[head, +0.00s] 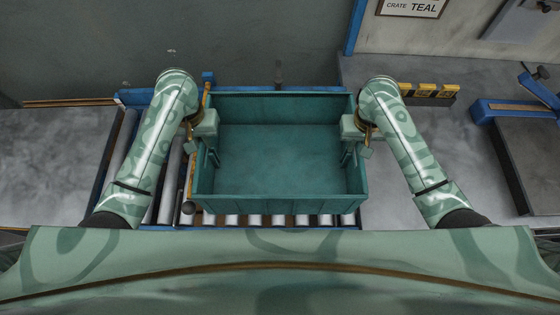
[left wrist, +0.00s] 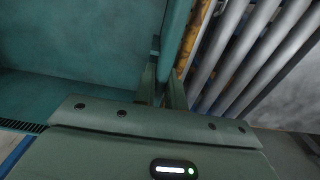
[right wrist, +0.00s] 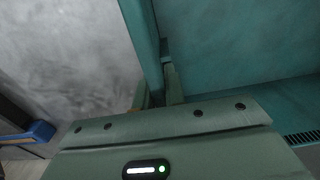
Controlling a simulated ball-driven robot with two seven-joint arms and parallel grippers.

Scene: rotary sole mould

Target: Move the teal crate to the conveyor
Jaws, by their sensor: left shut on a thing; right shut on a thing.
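The teal crate (head: 280,203) is an empty open box in the middle of the head view, above the conveyor (head: 166,195) with its metal rollers. I cannot tell whether the crate touches the rollers. My left gripper (head: 211,150) is shut on the crate's left wall. My right gripper (head: 348,152) is shut on its right wall. In the left wrist view the crate wall (left wrist: 172,40) runs up between the fingers (left wrist: 162,90), with rollers beside it. In the right wrist view the fingers (right wrist: 164,88) hold the other wall (right wrist: 142,45).
A sign reading "CRATE TEAL" (head: 411,8) is on the back wall. A blue-framed dark unit (head: 530,150) is at far right. Grey surface (head: 455,150) lies clear between it and my right arm.

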